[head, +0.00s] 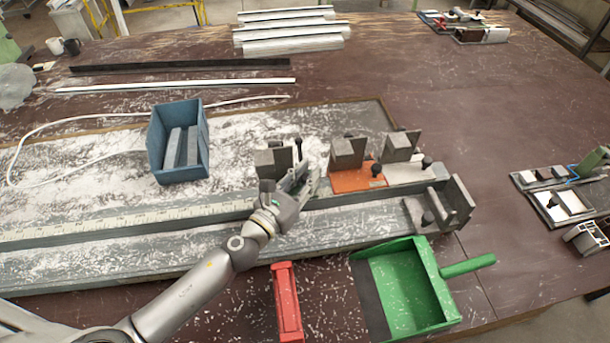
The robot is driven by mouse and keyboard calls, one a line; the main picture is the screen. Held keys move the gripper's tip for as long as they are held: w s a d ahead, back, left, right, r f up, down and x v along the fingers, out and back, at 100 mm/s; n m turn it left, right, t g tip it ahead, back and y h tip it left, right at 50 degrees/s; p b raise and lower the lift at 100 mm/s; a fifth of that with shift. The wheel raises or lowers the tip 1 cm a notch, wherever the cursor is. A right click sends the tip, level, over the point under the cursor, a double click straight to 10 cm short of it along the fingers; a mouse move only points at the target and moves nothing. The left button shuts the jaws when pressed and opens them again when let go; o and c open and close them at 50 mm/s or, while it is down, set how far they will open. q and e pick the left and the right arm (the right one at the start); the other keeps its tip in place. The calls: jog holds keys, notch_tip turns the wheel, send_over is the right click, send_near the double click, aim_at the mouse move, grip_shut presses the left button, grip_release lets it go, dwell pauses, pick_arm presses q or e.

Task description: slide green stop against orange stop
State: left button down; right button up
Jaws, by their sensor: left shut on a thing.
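The orange stop (352,179) sits on the rail of the clamp bench, with a grey block and a black knob on its orange base. Just left of it is another stop with a grey block (272,163); my left gripper (303,178) covers most of its base, so I cannot make out a green colour. My left gripper is shut on this stop, by its front and right side. A narrow gap seems to separate it from the orange stop. A white-based stop (412,172) sits right of the orange one. My right gripper is out of view.
A long scale (120,219) runs along the bench. A grey end stop (455,202) stands at the right end. A blue bin (158,148) with bars stands behind left. A green dustpan (410,290) and a red object (287,302) lie in front. White shavings cover the bench.

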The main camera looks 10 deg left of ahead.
pick_arm(q)
jog(key=shift+w+d, duration=0.35)
jog(key=shift+d, duration=0.55)
jog(key=shift+w+d, duration=0.35)
jog(key=shift+d, duration=0.55)
jog(key=c, duration=1.6)
grip_release()
jog(key=v, duration=1.2)
